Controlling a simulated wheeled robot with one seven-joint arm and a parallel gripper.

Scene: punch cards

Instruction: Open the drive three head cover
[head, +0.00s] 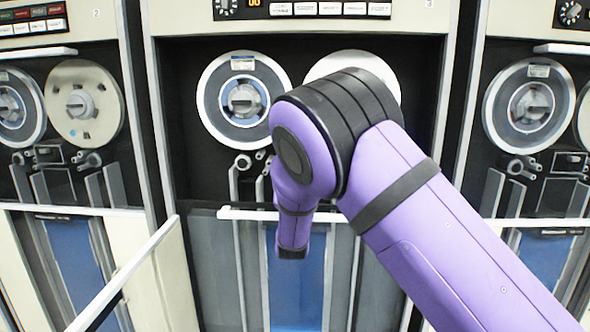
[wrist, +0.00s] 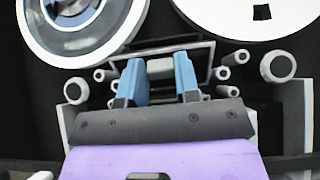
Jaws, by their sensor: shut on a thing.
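Drive three (head: 300,22) is the middle cabinet in the head view, marked 3 at its top right. Its head cover (wrist: 160,68) shows in the wrist view as a small grey block on a dark, light-edged panel below the two reels. My gripper (wrist: 159,80) has its two blue fingers on either side of this grey block, shut on it. The fingers hide the block's sides. In the head view my purple arm covers the head area, so the gripper and cover are hidden there.
A left reel (head: 243,100) and a partly hidden right reel (head: 345,66) sit above the head area. Small rollers (wrist: 272,66) stand close on both sides of my fingers. A white horizontal bar (head: 245,214) crosses below. Similar drives stand left and right.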

